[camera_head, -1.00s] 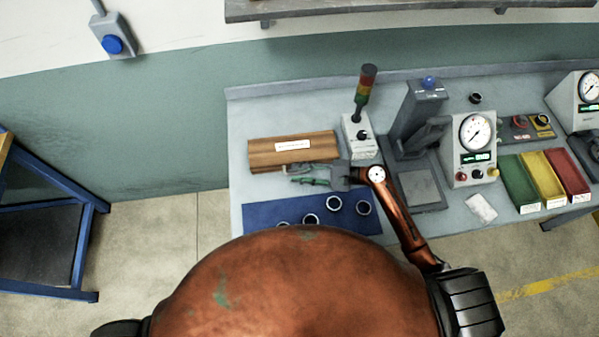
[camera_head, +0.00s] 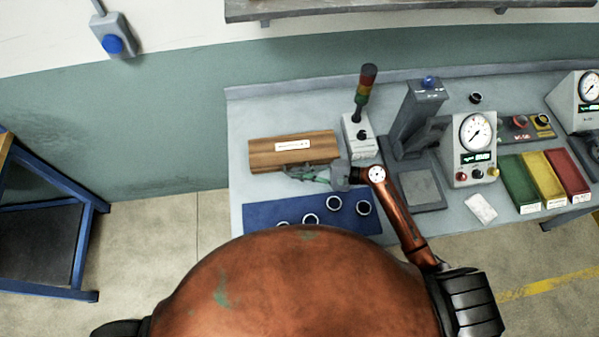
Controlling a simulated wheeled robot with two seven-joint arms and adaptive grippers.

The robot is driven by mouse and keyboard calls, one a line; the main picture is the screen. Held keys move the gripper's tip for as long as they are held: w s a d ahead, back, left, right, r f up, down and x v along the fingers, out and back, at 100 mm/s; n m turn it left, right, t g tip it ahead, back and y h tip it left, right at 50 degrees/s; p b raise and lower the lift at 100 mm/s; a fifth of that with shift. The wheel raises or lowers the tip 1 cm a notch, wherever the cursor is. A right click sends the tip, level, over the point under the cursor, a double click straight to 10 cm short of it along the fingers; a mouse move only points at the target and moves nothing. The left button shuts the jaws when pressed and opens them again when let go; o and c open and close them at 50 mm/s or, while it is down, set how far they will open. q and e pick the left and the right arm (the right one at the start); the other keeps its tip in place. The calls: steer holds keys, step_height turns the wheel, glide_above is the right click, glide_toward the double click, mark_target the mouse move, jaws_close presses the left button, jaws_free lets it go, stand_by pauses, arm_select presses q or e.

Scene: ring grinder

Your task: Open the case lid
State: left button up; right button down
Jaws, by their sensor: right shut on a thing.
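The wooden case (camera_head: 264,154) sits at the left of the bench with its lid (camera_head: 325,141) down and a white label (camera_head: 292,146) on top. My right gripper (camera_head: 300,174) reaches in from the right to the front edge of the case. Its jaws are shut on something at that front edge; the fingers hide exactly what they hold. My left gripper is out of view.
A blue mat (camera_head: 262,213) with several metal rings lies in front of the case. A signal tower (camera_head: 363,100) stands right of the case, then a grey press (camera_head: 411,125) and a gauge box (camera_head: 474,150). Green, yellow and red bins (camera_head: 568,172) are further right.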

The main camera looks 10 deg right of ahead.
mark_target(298, 161)
steer(key=shift+r+p, duration=0.3)
steer(key=shift+p, duration=0.25)
steer(key=shift+w+r+m+g+h+p, duration=0.1)
steer(key=shift+w+r+m+g+p, duration=0.45)
steer(key=shift+r+p, duration=1.35)
steer(key=shift+w+r+m+g+h+p, duration=0.2)
steer(key=shift+w+r+m+p, duration=0.65)
steer(key=shift+p, duration=1.95)
steer(key=shift+w+r+m+g+p, duration=0.55)
steer(key=shift+r+p, duration=0.85)
steer(key=shift+p, duration=0.95)
steer(key=shift+w, duration=0.1)
